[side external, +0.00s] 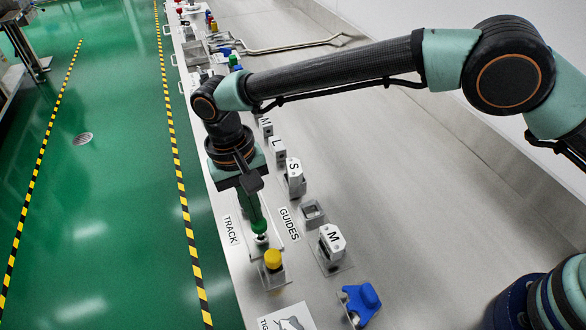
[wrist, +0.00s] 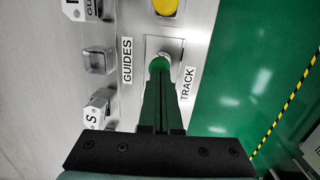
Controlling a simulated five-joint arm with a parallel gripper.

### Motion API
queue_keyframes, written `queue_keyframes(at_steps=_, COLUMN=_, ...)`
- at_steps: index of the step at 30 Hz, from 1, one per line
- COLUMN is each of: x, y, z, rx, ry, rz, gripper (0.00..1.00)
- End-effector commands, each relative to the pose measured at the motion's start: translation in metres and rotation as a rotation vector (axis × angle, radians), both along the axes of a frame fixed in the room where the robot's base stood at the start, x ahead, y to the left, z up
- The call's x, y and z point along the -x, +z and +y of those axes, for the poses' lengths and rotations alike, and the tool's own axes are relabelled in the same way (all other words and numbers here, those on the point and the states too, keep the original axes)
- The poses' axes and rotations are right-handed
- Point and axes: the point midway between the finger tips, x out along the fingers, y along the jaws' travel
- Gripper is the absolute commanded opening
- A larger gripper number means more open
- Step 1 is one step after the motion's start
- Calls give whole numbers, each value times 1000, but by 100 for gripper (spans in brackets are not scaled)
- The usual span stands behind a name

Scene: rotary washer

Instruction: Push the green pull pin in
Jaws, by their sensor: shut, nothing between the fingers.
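The green pull pin (side external: 260,226) sits on a silver base at the TRACK plate near the table's left edge. In the wrist view its green head (wrist: 158,64) shows just beyond the fingertips, partly hidden by them. My gripper (side external: 255,212) points down over the pin, with its fingers shut together and nothing between them. Its dark green fingers (wrist: 160,82) line up with the pin head in the wrist view. The tips are at or very near the head; I cannot tell whether they touch.
A yellow knob (side external: 273,259) stands close in front of the pin. A blue knob (side external: 361,299) is at the front right. The steel table (side external: 430,200) is clear farther right.

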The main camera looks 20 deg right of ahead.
Motion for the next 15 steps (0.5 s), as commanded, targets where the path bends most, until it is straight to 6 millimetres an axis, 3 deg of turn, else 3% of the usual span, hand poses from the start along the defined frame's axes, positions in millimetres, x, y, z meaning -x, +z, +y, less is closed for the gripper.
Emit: queue_keyframes(at_steps=15, x=-11, y=105, z=12, rx=-5, ry=1, rz=-5, gripper=0)
